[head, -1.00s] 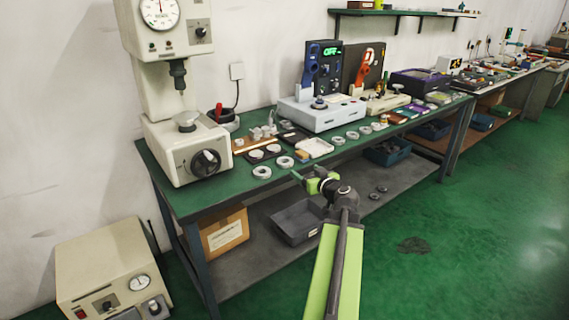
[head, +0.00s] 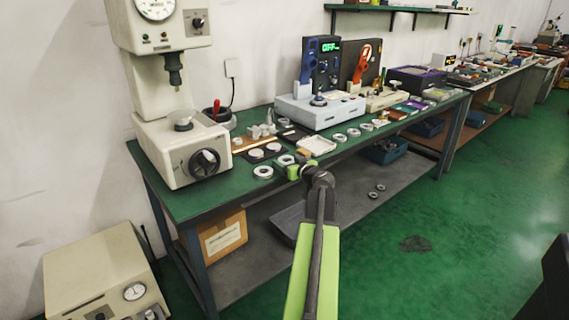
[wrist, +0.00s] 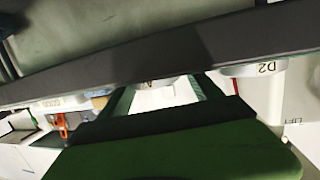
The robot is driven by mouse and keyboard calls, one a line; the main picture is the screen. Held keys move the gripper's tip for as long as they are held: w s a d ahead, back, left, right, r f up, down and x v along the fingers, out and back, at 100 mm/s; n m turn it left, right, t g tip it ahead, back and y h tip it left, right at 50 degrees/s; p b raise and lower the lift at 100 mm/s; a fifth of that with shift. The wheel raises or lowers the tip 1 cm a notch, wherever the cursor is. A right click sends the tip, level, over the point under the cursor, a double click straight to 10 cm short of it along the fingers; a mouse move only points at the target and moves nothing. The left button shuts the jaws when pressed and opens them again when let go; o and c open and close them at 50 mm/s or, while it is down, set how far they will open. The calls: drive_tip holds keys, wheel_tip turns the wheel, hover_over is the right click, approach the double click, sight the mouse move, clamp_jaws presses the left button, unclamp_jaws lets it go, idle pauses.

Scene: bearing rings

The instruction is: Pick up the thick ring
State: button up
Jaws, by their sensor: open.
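Several pale metal rings lie along the front of the green bench. One ring (head: 263,172) lies flat left of my gripper (head: 294,167), and another ring (head: 286,160) sits just behind it, partly close to the jaws. Further right lie more rings (head: 340,137), (head: 353,132). I cannot tell from these views which ring is the thick one. My gripper is open at the bench's front edge, with no ring seen between its jaws. In the wrist view a pale ring-like part marked D2 (wrist: 262,69) shows, partly cut off by a dark bar.
A white press (head: 180,150) stands at the bench's left end. The green bench top (head: 200,200) is bare at the front left. A lower shelf holds a cardboard box (head: 224,236).

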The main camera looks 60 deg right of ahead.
drive_tip(key=shift+s, duration=0.15)
drive_tip(key=shift+c, duration=0.7)
drive_tip(key=shift+s+d, duration=0.15)
drive_tip(key=c, duration=1.4)
drive_tip(key=shift+c, duration=0.2)
drive_tip(key=shift+r, duration=0.15)
drive_tip(key=r+p, duration=0.5)
drive_tip(key=shift+s+d+r, duration=0.1)
drive_tip(key=shift+s+d, duration=0.25)
drive_tip(key=s+d+r+p, duration=0.5)
drive_tip(key=s+d+p, duration=0.1)
drive_tip(key=s, duration=0.2)
drive_tip(key=shift+s+d+r, duration=0.2)
drive_tip(key=shift+d+r, duration=0.05)
drive_tip(key=shift+r, duration=0.05)
